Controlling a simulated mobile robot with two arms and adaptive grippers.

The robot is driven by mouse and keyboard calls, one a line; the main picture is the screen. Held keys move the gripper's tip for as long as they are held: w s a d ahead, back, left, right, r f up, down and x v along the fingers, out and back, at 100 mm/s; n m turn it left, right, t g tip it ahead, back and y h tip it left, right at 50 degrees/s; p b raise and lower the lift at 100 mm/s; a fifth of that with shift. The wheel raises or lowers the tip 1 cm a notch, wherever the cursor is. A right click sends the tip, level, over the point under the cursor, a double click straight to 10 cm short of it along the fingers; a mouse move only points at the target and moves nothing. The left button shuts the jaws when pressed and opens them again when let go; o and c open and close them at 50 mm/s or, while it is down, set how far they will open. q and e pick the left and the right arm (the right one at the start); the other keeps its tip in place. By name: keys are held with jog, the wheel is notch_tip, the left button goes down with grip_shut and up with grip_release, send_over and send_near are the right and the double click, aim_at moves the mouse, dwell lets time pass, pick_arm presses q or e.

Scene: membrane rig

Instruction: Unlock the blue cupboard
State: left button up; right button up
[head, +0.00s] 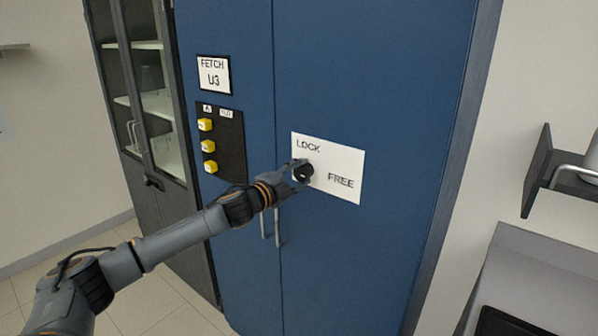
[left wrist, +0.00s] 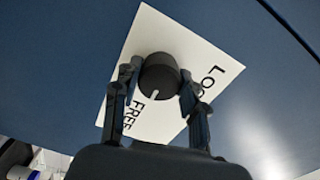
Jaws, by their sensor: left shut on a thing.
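The blue cupboard (head: 370,70) fills the middle of the head view, its two doors shut. A white plate (head: 340,163) on its right door reads LOCK at upper left and FREE at lower right. A black round knob (head: 305,174) sits on the plate; it also shows in the left wrist view (left wrist: 160,73). A short white mark on the knob points down and slightly left in the left wrist view, towards the side of the word FREE. My left gripper (head: 298,172) is shut on the knob, one finger on each side (left wrist: 161,78). My right gripper is out of view.
Two upright door handles (head: 279,228) are just below my left wrist. A black panel with yellow buttons (head: 222,145) and a FETCH U3 sign (head: 214,75) are on the left door. A glass-fronted cabinet (head: 150,100) stands left; a grey counter (head: 530,265) is right.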

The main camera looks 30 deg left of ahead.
pick_arm(q)
jog(key=shift+a+r+m, duration=0.15)
jog(key=shift+r+m, duration=0.15)
dwell(0.4)
jog(key=o, duration=1.1)
jog(key=shift+w, duration=0.1)
jog(key=shift+c, duration=0.2)
jog(key=shift+o, duration=0.5)
jog(key=shift+w+f, duration=0.15)
jog(key=shift+f, duration=0.15)
jog(key=shift+s, duration=0.2)
jog(key=shift+s+f, duration=0.1)
jog(key=shift+s, duration=0.5)
jog(key=s, duration=1)
jog(key=shift+s+a+r, duration=0.15)
jog(key=shift+a+r, duration=0.05)
jog(key=shift+a, duration=0.25)
